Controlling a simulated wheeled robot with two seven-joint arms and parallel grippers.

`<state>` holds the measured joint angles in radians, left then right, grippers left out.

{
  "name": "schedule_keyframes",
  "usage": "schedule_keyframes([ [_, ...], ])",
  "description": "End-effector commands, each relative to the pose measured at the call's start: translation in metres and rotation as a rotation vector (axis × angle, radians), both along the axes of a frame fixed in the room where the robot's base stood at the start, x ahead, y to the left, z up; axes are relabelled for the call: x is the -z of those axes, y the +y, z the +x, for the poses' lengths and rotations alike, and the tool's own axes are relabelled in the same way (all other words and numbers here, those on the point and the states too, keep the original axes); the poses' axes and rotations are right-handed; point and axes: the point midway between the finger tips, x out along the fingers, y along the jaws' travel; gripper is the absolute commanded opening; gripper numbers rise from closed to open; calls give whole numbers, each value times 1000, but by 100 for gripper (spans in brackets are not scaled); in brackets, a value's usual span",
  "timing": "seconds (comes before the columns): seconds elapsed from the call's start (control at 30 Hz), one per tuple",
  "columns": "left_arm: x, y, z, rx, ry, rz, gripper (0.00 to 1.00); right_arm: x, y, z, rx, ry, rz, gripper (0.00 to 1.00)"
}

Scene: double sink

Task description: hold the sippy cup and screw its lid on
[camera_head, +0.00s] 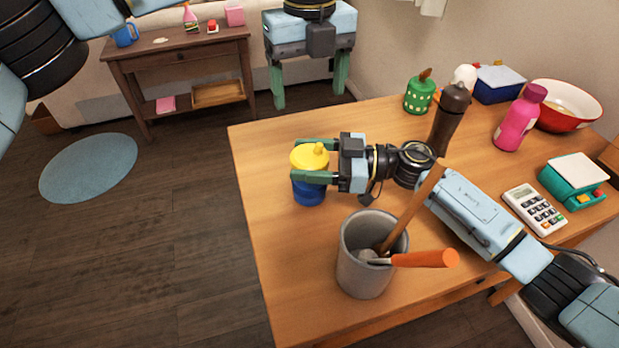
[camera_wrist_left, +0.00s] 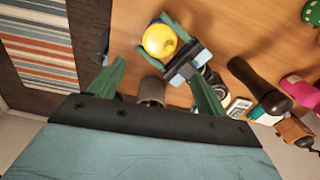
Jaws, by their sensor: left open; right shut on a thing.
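The sippy cup (camera_head: 308,192) has a blue body and stands upright near the table's left edge. A yellow lid (camera_head: 309,157) with a spout sits on top; I cannot tell how tight it is. My right gripper (camera_head: 312,163) is shut on the cup from the right, its green fingers on either side. My left gripper (camera_head: 309,97) is open and empty, pointing down, higher up and apart from the cup. In the left wrist view the lid (camera_wrist_left: 159,41) shows beyond and between my left gripper's spread green fingers (camera_wrist_left: 160,76); the lid hides most of the cup body.
A grey crock (camera_head: 361,262) with utensils stands in front of my right arm. A brown pepper mill (camera_head: 449,120), green pot (camera_head: 419,95), pink bottle (camera_head: 520,118), red bowl (camera_head: 567,105), calculator (camera_head: 534,209) and teal scale (camera_head: 572,182) crowd the right. The table (camera_head: 265,150) is clear left of the cup.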

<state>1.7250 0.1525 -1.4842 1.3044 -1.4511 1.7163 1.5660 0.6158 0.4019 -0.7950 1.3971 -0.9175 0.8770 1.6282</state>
Motion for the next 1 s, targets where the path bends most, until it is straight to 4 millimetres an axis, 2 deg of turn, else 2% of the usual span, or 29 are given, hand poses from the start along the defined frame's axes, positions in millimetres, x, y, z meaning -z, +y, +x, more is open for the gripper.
schedule_keyframes([
  [0.23, 21, 0, 0, 0, 2, 1, 76, 0, 0, 0, 0, 0, 0, 0],
  [0.5, 73, 0, 0, 0, 4, 2, 76, 0, 0, 0, 0, 0, 0, 0],
  [0.7, 104, 0, 0, 0, 1, 1, 76, 0, 0, 0, 0, 0, 0, 0],
  [0.83, 115, 0, 0, 0, 1, 0, 76, 0, 0, 0, 0, 0, 0, 0],
  [1.0, 120, 0, 0, 1, 0, 0, 76, 0, 0, 0, 0, 0, 0, 0],
])
